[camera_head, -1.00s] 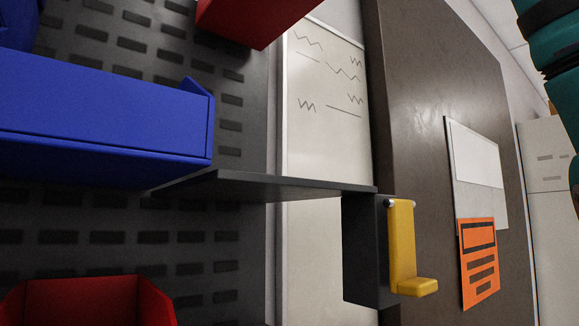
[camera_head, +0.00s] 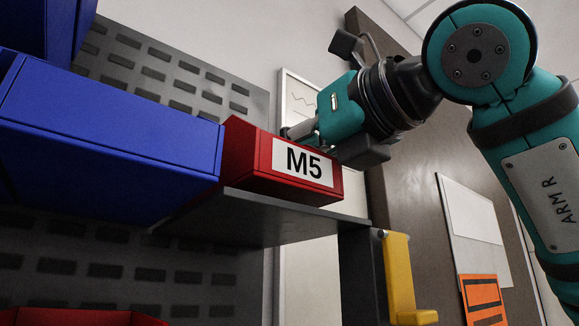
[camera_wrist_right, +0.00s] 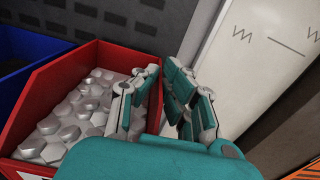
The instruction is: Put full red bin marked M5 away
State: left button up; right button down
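The red bin marked M5 (camera_head: 262,181) is on the dark shelf (camera_head: 270,222), to the right of a blue bin, its white label facing me. I cannot tell if its whole base touches the shelf. In the right wrist view the red bin (camera_wrist_right: 38,92) is full of silvery hexagonal pieces. My right gripper (camera_head: 312,133) is at the bin's right end. In the right wrist view its fingers (camera_wrist_right: 161,72) straddle the bin's right wall, close on both sides, and look shut on it. My left gripper is not in view.
A blue bin (camera_head: 110,135) stands close against the red bin's left side. A slotted dark panel (camera_head: 160,70) is behind. A yellow hook-like part (camera_head: 399,275) hangs at the shelf's right end. Another red bin (camera_head: 80,318) is below. A whiteboard (camera_wrist_right: 268,45) is right of the gripper.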

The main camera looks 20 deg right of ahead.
jog(key=shift+d+f, duration=0.1)
jog(key=shift+f, duration=0.65)
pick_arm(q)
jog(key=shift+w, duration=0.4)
pick_arm(e)
jog(key=shift+w, duration=0.1)
jog(key=shift+f, duration=0.2)
jog(key=c, duration=1.8)
grip_release()
jog(key=shift+r, duration=0.1)
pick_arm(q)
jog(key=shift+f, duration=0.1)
pick_arm(e)
jog(key=o, duration=0.3)
